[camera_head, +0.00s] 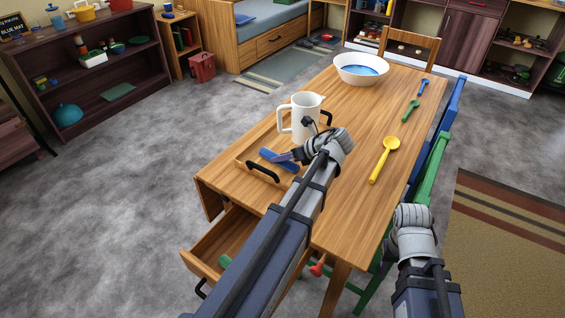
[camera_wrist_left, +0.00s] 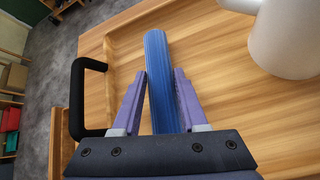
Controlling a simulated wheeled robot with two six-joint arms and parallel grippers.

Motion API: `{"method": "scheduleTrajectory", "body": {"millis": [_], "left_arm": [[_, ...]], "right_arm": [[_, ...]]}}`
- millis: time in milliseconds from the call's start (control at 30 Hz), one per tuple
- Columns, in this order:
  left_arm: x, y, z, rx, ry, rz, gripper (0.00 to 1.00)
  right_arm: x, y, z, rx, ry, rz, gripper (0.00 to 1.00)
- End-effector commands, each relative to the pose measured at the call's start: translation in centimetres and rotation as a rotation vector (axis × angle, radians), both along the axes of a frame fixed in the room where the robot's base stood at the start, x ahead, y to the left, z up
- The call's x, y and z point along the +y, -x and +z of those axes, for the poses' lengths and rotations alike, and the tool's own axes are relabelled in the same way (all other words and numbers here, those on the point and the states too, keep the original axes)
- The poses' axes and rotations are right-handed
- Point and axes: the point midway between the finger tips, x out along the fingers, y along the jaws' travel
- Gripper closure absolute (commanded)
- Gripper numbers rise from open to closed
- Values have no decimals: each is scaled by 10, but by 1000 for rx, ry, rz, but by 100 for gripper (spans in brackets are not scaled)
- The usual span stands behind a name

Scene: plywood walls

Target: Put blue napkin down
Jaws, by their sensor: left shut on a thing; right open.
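The blue napkin (camera_head: 268,154) is a long, narrow blue strip held in my left gripper (camera_head: 282,157), over the wooden tray (camera_head: 243,163) on the table. In the left wrist view the napkin (camera_wrist_left: 157,60) lies between the two purple fingers of the left gripper (camera_wrist_left: 160,85), which is shut on it. I cannot tell whether the napkin touches the tray floor. My right gripper (camera_head: 412,218) is at the table's right side, near the green chair. It is open, its fingertips mostly hidden by its own wrist.
A white pitcher (camera_head: 299,117) stands just beyond the napkin. The tray's black handle (camera_wrist_left: 79,100) is left of the gripper. A yellow spoon (camera_head: 385,158), a green spoon (camera_head: 410,110) and a white bowl (camera_head: 345,64) are further off. A drawer (camera_head: 205,268) stands open below. The table's middle is clear.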

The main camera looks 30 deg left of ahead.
Motion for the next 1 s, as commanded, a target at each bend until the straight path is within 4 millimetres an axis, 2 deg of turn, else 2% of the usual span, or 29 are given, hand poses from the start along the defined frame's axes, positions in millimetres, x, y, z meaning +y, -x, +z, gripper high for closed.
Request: {"method": "scheduleTrajectory", "body": {"millis": [267, 300, 433, 733, 867, 1000], "left_arm": [[0, 0, -1, 0, 1, 0, 100], [0, 0, -1, 0, 1, 0, 57], [0, 0, 0, 0, 1, 0, 43], [-1, 0, 4, 0, 1, 0, 43], [-15, 0, 18, 0, 1, -3, 43], [-38, 0, 38, 0, 1, -5, 43]], "right_arm": [[0, 0, -1, 0, 0, 0, 50], [0, 0, -1, 0, 0, 0, 50], [0, 0, 0, 0, 0, 0, 50], [0, 0, 4, 0, 0, 0, 50], [0, 0, 18, 0, 0, 0, 50], [0, 0, 38, 0, 0, 0, 50]]}}
